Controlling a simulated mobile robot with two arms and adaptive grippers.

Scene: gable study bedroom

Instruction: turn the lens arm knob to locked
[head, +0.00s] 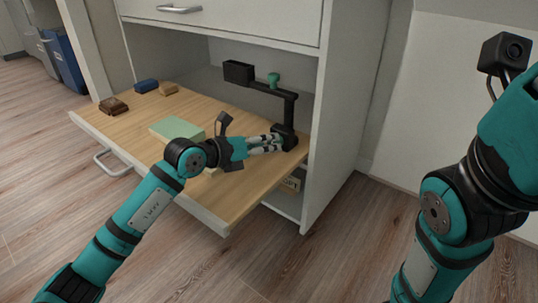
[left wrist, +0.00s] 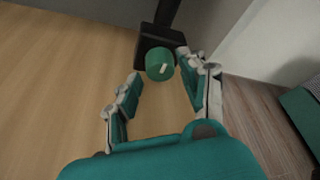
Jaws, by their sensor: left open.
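The black lens arm (head: 289,112) stands upright at the right of the fold-down wooden desk. A green knob (head: 273,79) sits on top of its horizontal bar. In the left wrist view, another green knob (left wrist: 160,66) with a white mark faces me on the lens arm's black base (left wrist: 154,47). My left gripper (head: 279,142) is open at this base, its fingertips on either side of the lower knob, the right one very close. I cannot tell whether they touch it. In the head view the fingers largely hide this knob. My right gripper is out of view.
On the desk (head: 205,110) lie a pale green block (head: 176,129), a brown block (head: 113,105), a blue block (head: 146,86) and a tan block (head: 168,88). The cabinet side wall (head: 345,100) stands close right of the lens arm. The desk's left middle is clear.

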